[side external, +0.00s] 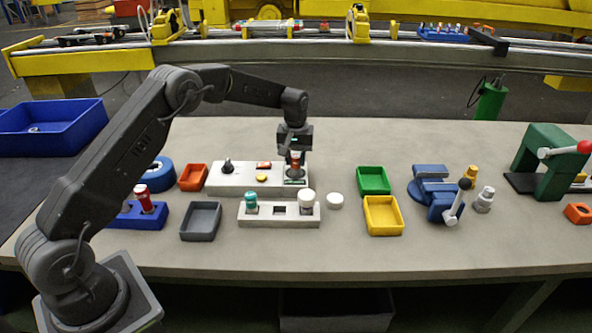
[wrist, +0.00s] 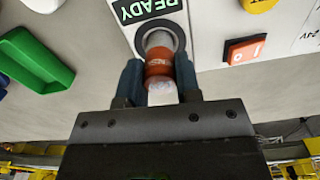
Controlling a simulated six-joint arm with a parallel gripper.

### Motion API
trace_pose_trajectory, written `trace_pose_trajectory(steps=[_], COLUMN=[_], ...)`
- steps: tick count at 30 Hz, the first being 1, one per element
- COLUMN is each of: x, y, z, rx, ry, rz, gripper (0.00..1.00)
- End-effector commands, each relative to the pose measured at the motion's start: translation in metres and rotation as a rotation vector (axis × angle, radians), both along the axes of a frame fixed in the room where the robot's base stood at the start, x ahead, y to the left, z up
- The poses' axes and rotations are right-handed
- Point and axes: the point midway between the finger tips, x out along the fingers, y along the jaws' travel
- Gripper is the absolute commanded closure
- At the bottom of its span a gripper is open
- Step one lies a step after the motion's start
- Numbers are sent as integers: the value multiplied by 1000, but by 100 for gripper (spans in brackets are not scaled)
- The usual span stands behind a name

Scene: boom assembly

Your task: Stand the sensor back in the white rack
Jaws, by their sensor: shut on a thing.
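My gripper (side external: 295,150) points down over the right end of the white control panel (side external: 239,181). Its blue fingers (wrist: 159,82) are shut on the sensor (wrist: 158,66), which has an orange-red band and a silver end. That end meets a round grey socket beside a green READY label; I cannot tell how deep it sits. The sensor also shows as a small red part in the side view (side external: 295,165). The white rack (side external: 265,218) lies in front of the panel. It holds a teal-capped part (side external: 251,203) at left and a white-capped part (side external: 307,200) at right, with a dark square opening between.
A white round piece (side external: 335,201) lies right of the rack. Around stand a grey bin (side external: 201,222), an orange bin (side external: 193,178), a green bin (side external: 373,181) and a yellow bin (side external: 383,216). A blue vise (side external: 437,193) is further right. The front table strip is clear.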

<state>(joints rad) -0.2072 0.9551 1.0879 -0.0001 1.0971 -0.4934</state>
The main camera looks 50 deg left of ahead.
Motion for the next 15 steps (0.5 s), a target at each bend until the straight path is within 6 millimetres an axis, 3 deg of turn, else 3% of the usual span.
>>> trace_pose_trajectory(steps=[15], x=[0], y=[0], z=[41], rx=[1], ry=[-1], rz=[0], gripper=[92])
